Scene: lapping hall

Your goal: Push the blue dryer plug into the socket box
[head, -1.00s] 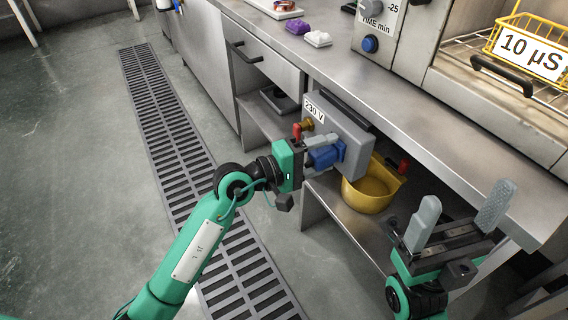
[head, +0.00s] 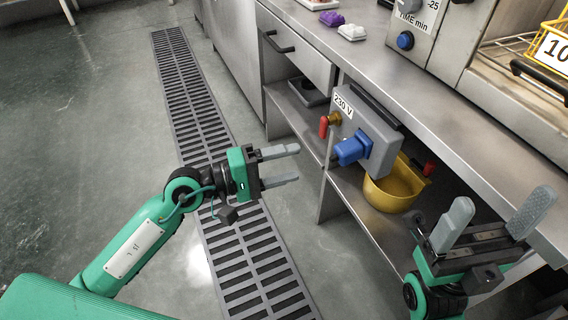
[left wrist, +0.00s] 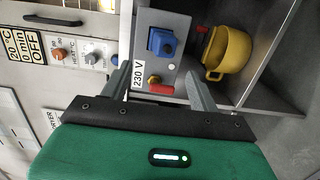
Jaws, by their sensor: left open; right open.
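The blue dryer plug (head: 352,149) sits at the front of the grey socket box (head: 378,130), marked 230 V, under the bench edge. In the left wrist view the plug (left wrist: 161,41) lies against the face of the box (left wrist: 181,22); I cannot tell how deep it is in. My left gripper (head: 289,165) is open and empty, to the left of the plug and apart from it. The left wrist view shows its fingers (left wrist: 158,84) spread, with nothing between. My right gripper (head: 494,222) is open and empty beside the bench edge at the right.
A red-handled brass fitting (head: 329,122) sticks out of the box beside the plug. A yellow pot (head: 394,190) stands on the shelf below. Purple (head: 327,18) and white (head: 351,32) items lie on the bench. The floor by the drain grate (head: 190,100) is clear.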

